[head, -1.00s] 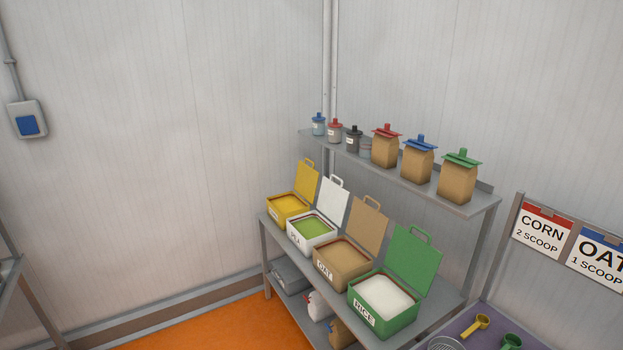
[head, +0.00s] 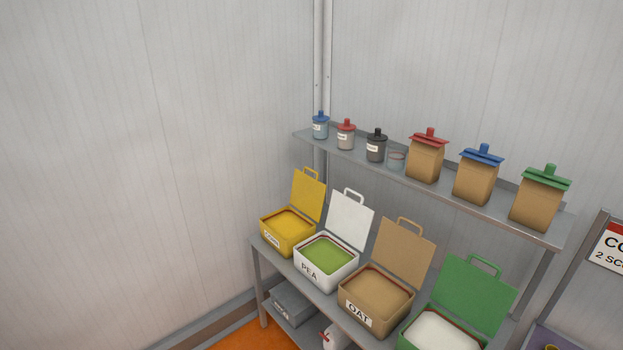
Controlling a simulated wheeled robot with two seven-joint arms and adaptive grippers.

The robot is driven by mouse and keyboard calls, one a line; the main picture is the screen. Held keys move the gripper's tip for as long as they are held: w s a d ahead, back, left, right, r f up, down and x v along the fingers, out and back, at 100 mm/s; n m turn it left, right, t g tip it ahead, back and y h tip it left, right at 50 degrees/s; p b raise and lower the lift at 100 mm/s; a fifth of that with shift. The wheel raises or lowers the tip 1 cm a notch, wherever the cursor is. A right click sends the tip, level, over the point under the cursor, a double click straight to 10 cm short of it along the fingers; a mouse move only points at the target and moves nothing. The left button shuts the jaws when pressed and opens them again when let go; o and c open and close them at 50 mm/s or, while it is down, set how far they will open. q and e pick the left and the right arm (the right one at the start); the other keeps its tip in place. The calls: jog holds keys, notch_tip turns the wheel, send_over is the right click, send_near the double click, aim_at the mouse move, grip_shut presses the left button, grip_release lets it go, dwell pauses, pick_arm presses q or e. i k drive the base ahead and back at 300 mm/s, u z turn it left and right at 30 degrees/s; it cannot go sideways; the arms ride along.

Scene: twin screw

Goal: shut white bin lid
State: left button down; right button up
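The white bin (head: 313,277) stands on the middle shelf of a grey rack, between a yellow bin and a tan bin. It is labelled PEA and holds green contents. Its white lid (head: 349,221) stands open, tilted up at the back, with a loop handle (head: 354,193) on its top edge. Neither of my grippers shows in the head view.
The yellow bin (head: 269,243), tan OAT bin (head: 347,303) and green bin (head: 411,336) also have raised lids. The upper shelf (head: 331,145) above holds jars and paper bags. Orange floor (head: 250,334) lies at the lower left.

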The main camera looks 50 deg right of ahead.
aim_at(352, 221)
jog(key=z, duration=0.3)
jog(key=i, duration=1.25)
jog(key=z, duration=1.6)
jog(key=i, duration=0.8)
jog(key=z, duration=0.85)
